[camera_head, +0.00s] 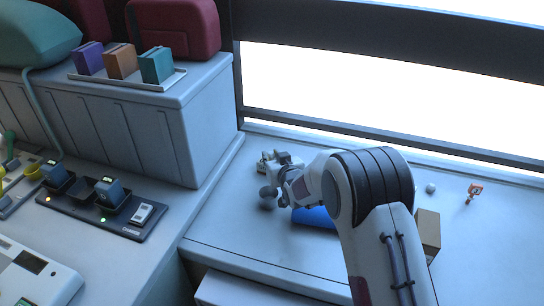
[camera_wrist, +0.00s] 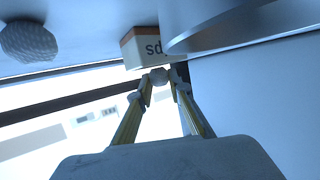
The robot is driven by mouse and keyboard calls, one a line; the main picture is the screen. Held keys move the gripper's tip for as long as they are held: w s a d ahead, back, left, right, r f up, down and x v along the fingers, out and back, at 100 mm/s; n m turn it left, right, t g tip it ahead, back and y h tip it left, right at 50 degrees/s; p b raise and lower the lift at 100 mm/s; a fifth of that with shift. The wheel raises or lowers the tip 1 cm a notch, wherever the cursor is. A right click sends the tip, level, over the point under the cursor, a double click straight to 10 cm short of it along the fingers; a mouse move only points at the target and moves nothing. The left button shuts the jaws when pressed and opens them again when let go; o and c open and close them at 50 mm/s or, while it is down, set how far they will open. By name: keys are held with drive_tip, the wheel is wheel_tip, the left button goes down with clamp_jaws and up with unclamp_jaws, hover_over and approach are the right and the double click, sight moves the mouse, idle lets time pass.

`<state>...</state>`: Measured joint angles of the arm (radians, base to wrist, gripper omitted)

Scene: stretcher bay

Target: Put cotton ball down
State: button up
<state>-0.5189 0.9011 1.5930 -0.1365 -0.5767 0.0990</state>
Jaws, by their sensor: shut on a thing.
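My gripper (camera_wrist: 160,84) is shut on a small white cotton ball (camera_wrist: 159,75), which sits between the fingertips in the wrist view. In the head view my gripper (camera_head: 273,164) is over the left part of the bench under the window, and the held ball cannot be made out there. Another small white ball (camera_head: 431,187) lies on the bench at the right.
A grey textured ball (camera_wrist: 28,42) is near my gripper; it also shows in the head view (camera_head: 267,191). A blue item (camera_head: 315,217) lies partly behind my arm. A brown box (camera_head: 428,229) and an orange item (camera_head: 474,192) are at the right. A tall grey cabinet (camera_head: 205,130) borders the left.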

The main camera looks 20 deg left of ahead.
drive_tip(key=shift+f, duration=0.1)
drive_tip(key=o, duration=0.7)
drive_tip(key=shift+s+d+r, duration=0.1)
drive_tip(key=shift+s+r, duration=0.1)
drive_tip(key=shift+r, duration=0.05)
drive_tip(key=shift+v, duration=5.8)
drive_tip(key=shift+f, duration=0.1)
